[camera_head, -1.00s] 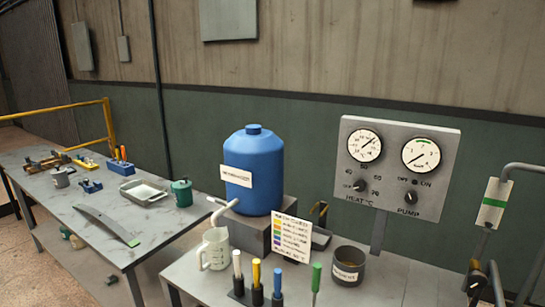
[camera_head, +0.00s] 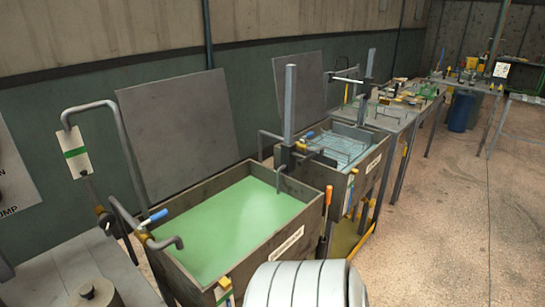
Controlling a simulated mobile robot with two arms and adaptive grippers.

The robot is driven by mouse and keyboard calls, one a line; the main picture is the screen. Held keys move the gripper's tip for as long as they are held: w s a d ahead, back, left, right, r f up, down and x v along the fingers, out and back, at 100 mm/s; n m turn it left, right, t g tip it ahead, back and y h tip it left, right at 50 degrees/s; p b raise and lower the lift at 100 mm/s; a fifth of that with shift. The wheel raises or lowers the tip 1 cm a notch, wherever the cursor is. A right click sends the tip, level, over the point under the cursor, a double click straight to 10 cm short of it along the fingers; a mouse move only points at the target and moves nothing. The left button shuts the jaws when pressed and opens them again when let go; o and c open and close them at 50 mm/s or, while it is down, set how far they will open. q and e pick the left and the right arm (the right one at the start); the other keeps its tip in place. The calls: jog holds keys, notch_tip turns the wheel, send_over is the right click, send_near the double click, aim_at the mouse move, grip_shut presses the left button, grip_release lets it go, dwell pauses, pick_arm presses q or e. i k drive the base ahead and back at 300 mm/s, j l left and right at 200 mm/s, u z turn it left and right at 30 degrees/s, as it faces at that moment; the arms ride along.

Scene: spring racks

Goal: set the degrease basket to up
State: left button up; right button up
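A wire basket (camera_head: 343,146) sits low in the further tank, within its rim, over bluish liquid. I cannot tell whether it is the degrease basket. The nearer tank (camera_head: 316,212) holds green liquid (camera_head: 236,215), and no basket shows above that surface. Both tanks have white front labels, too small to read. A grey upright post (camera_head: 290,105) stands between the tanks, with a blue-tipped handle (camera_head: 307,135) near its foot. A ribbed grey-white part of mine is at the bottom edge. Neither of my grippers is in view.
Bent pipes with a blue-handled valve (camera_head: 154,217) stand at the near tank's left. Grey raised panels (camera_head: 181,130) stand behind the tanks. Benches (camera_head: 395,117) with small items and a blue drum (camera_head: 461,112) are further back. The floor (camera_head: 445,220) at right is clear.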

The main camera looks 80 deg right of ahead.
aim_at(288, 154)
jog(key=j+z, duration=0.1)
jog(key=z, duration=1.75)
